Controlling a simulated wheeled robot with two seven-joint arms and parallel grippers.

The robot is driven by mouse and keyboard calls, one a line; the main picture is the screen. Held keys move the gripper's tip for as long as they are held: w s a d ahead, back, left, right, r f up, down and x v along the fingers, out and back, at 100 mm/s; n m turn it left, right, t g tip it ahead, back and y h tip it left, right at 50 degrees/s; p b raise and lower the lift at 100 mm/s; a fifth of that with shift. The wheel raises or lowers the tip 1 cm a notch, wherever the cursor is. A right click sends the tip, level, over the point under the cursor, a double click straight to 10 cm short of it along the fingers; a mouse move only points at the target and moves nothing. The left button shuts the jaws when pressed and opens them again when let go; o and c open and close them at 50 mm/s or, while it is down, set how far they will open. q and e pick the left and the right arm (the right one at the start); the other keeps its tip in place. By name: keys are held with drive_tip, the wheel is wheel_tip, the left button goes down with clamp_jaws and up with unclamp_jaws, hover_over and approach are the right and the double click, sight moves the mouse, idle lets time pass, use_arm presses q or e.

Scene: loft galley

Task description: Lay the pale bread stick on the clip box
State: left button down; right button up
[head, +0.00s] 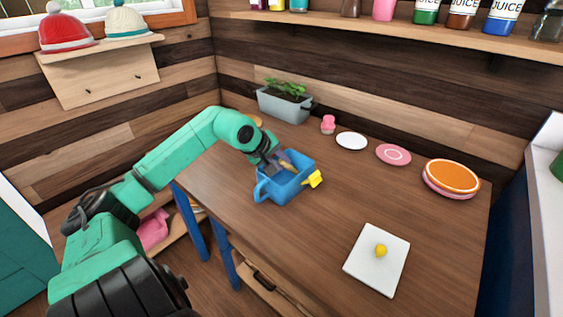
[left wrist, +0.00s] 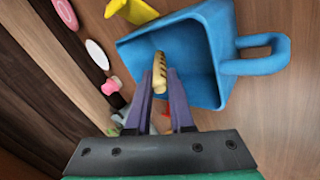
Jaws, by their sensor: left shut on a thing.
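My left gripper (head: 277,160) is shut on the pale bread stick (head: 288,167), over the blue open-topped box (head: 279,190). In the left wrist view, the bread stick (left wrist: 159,68) is cream with dark stripes and sits between the purple fingertips (left wrist: 160,78). The blue box (left wrist: 205,60), which I take as the clip box, has a loop handle on one side and a yellow clip-like piece (head: 314,179) at another. Whether the stick touches the box, I cannot tell. My right gripper is not in view.
A white board (head: 365,268) with a yellow ball (head: 380,250) lies at the table's front right. Plates (head: 351,141), a pink item (head: 328,124) and a grey planter (head: 283,108) line the back. The table middle, right of the box, is clear.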

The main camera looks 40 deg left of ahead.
use_arm(q)
drive_tip(key=c, duration=0.7)
unclamp_jaws()
drive_tip(key=shift+s+r, duration=0.1)
drive_tip(key=b+v, duration=0.1)
drive_tip(key=v, duration=1.3)
drive_tip(key=shift+b, duration=0.4)
drive_tip(key=shift+s+r, duration=0.1)
drive_tip(key=shift+r, duration=0.05)
